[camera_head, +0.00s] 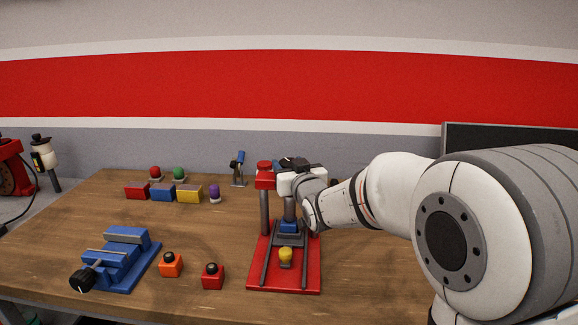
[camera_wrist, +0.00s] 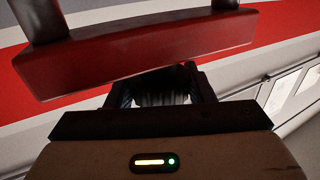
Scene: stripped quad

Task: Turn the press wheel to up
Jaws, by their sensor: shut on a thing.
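The red press (camera_head: 265,182) stands on the workbench right of centre, with a red base plate, upright posts and a red top beam. Its top beam also fills the upper part of the wrist view (camera_wrist: 140,52). My gripper (camera_head: 291,163) is at the top of the press, at the right part of the beam. In the wrist view my gripper (camera_wrist: 162,84) has its dark fingers just below the beam, shut on a part largely hidden between them. This appears to be the press wheel, but its shape and turn cannot be made out.
A blue block (camera_head: 289,227) and a yellow knob (camera_head: 286,255) sit low on the press. A blue vise (camera_head: 120,258), an orange button box (camera_head: 171,265) and a red button box (camera_head: 212,278) stand to the left. Coloured blocks (camera_head: 163,194) lie behind. The bench between is clear.

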